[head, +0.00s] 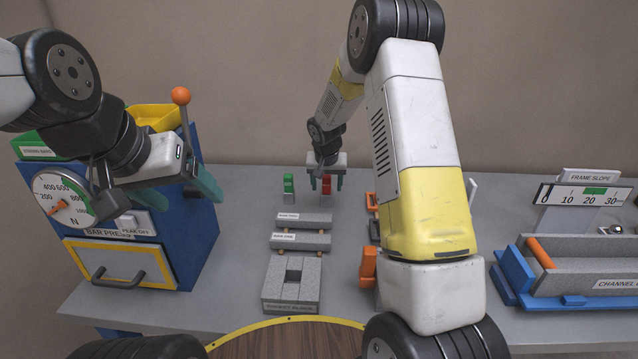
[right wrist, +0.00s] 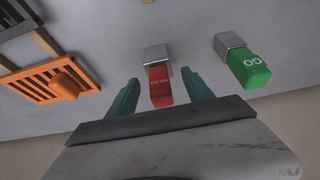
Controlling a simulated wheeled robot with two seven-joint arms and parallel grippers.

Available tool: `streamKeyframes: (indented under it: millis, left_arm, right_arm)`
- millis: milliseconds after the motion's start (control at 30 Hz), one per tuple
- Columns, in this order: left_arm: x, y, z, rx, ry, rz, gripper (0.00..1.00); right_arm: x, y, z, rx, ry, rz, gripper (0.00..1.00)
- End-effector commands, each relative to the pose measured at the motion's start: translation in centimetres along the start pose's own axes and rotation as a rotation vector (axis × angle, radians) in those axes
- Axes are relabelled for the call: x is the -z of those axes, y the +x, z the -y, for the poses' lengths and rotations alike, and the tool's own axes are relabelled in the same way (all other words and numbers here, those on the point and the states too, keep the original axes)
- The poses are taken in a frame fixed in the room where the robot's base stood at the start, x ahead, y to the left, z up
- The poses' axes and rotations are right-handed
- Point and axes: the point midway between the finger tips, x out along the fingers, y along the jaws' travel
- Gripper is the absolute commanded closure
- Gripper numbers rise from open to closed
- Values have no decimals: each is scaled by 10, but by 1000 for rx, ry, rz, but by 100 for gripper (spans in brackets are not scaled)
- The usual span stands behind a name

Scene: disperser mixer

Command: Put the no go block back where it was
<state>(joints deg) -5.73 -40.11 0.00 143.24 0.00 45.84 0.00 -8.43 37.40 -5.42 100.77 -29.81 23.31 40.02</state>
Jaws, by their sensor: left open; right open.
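The red no go block (head: 326,184) stands at the back of the grey table in the head view. The right wrist view shows it as a red block (right wrist: 160,86) with white lettering and a grey metal end (right wrist: 156,55). My right gripper (head: 326,181) is open, with its green fingers on either side of the red block; gaps show between fingers and block. The right wrist view shows both fingertips (right wrist: 160,80). The green go block (right wrist: 249,68) stands beside it, and also shows left of it in the head view (head: 289,184). My left gripper (head: 212,190) is open and empty by the bar press.
The blue bar press (head: 190,235) stands at the left. Grey bars (head: 302,241) and a block stack (head: 292,283) lie mid-table. An orange slotted piece (right wrist: 50,85) lies near the red block. A blue channel fixture (head: 520,285) is at the right.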

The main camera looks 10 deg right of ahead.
Motion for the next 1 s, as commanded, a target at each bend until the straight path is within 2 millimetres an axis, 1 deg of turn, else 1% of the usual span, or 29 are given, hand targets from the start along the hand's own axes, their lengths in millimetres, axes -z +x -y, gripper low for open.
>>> streamKeyframes:
  millis: [33, 200, 300, 467, 567, 667, 700, 767, 800, 867, 900, 967, 1000]
  left_arm:
    - [0, 0, 0, 0, 0, 0, 24]
    - [0, 0, 0, 0, 0, 0, 24]
    - [0, 0, 0, 0, 0, 0, 24]
    - [0, 0, 0, 0, 0, 0, 24]
    - [0, 0, 0, 0, 0, 0, 24]
    - [0, 0, 0, 0, 0, 0, 24]
    - [0, 0, 0, 0, 0, 0, 24]
    - [0, 0, 0, 0, 0, 0, 24]
    - [0, 0, 0, 0, 0, 0, 24]
    - [0, 0, 0, 0, 0, 0, 24]
    - [0, 0, 0, 0, 0, 0, 24]
    - [0, 0, 0, 0, 0, 0, 24]
    - [0, 0, 0, 0, 0, 0, 24]
  right_arm:
    - [1, -13, 0, 2, 1, -4, 40]
    - [0, -47, 1, 2, 0, -3, 40]
    - [0, -60, 0, 0, 0, -1, 40]
    - [-1, -75, -1, 1, -1, -1, 40]
    - [-3, -97, -6, 12, 1, -7, 40]
    - [-12, -136, -17, 33, -4, -16, 40]
    - [-18, -155, -22, 45, -8, -21, 40]
    - [-31, -184, -30, 64, -14, -26, 40]
    - [-40, -203, -35, 77, -21, -31, 40]
    - [-56, -228, -42, 97, -32, -38, 40]
    - [-68, -244, -47, 110, -41, -43, 40]
    - [-87, -267, -53, 131, -54, -51, 40]
    - [-100, -281, -56, 145, -64, -58, 40]
